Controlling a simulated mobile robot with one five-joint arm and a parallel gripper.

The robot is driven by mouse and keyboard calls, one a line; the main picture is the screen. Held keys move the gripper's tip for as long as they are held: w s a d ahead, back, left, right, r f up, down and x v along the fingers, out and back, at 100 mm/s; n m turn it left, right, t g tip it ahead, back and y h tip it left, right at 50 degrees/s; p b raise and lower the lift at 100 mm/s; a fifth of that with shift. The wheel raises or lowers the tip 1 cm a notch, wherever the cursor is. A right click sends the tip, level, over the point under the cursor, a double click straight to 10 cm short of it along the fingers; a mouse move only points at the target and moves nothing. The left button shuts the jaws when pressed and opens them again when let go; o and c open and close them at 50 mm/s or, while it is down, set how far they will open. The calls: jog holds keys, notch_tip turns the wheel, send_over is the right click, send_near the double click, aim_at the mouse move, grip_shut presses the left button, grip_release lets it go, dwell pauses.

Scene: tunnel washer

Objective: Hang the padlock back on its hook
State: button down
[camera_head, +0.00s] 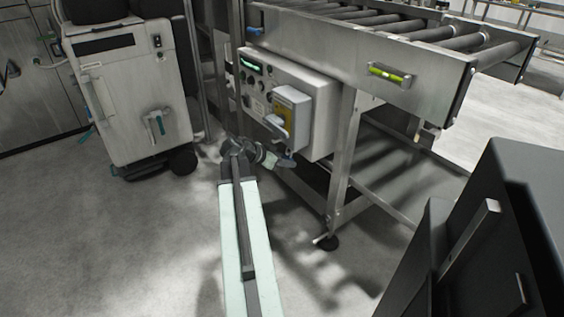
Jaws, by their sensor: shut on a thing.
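My gripper (275,160) is at the end of my pale arm, low in front of the control box under the roller conveyor. It is shut on a small dark blue thing (288,162), which looks like the padlock. It is too small to make out its shackle. The grey control box (318,125) has a light grey housing with a yellow label (287,108) on its front, just above my gripper. I cannot make out a hook for certain.
The roller conveyor frame (345,52) runs above the box, with a steel leg (343,165) right of my gripper. A wheeled grey cabinet (140,95) stands at left. A dark cabinet (500,240) fills the lower right. The floor at lower left is clear.

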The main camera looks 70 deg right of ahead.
jog(key=shift+s+d, duration=0.2)
jog(key=shift+d, duration=0.15)
jog(key=shift+s+d+f+b, duration=0.25)
jog(key=shift+d+f+b, duration=0.1)
jog(key=shift+f+b, duration=0.35)
jog(key=c, duration=0.8)
grip_release()
jog(key=shift+o, duration=0.2)
jog(key=shift+w+a+r+p, duration=0.1)
jog(key=shift+a+r+p, duration=0.1)
jog(key=shift+r+p, duration=0.1)
jog(key=p+v, duration=0.3)
jog(key=v, duration=0.4)
jog(key=shift+p, duration=0.4)
